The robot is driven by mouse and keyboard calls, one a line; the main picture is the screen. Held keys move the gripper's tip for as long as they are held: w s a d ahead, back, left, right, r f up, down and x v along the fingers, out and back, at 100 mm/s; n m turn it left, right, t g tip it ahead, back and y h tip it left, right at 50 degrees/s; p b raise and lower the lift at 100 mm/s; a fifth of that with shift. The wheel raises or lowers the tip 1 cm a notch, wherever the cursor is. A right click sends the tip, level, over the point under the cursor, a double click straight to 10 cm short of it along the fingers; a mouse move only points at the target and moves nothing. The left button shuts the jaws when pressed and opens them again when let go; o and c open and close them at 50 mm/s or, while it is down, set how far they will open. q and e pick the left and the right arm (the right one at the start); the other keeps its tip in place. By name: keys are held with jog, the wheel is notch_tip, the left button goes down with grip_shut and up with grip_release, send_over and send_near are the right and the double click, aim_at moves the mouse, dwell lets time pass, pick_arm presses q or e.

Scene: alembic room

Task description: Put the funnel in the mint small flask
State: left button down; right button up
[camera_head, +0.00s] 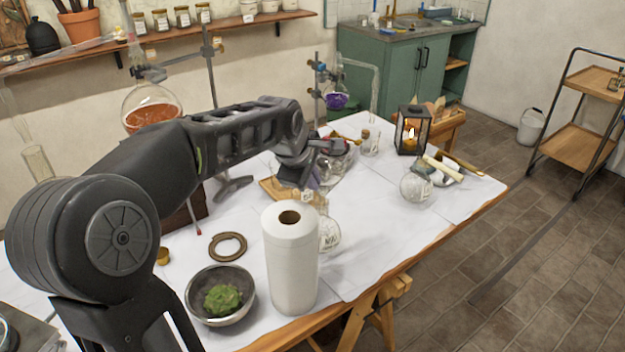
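My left gripper (328,147) is at the far middle of the white-covered table, over a cluster of glassware. It is small and partly hidden by its own wrist, so I cannot tell whether it holds anything. A clear round flask with a dark-lettered label (329,236) stands behind the paper roll, which hides its left side. A second clear round flask with a label (416,188) stands further right, apart from my gripper. I cannot read either label well enough to tell which is mint. I cannot make out the funnel for certain. My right gripper is not in view.
A paper towel roll (291,265) stands near the front edge, beside a grey bowl (199,305) with something green. A lantern (411,132) stands at the far right. The table's right front is clear.

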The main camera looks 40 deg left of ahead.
pick_arm(q)
jog(key=shift+f+b, duration=1.1)
jog(key=shift+b, duration=0.05)
dwell(2.1)
jog(key=c, duration=1.6)
grip_release()
jog(key=shift+o, duration=0.2)
notch_tip(320, 180, up, 7)
jog(key=p, duration=0.5)
dwell(0.5)
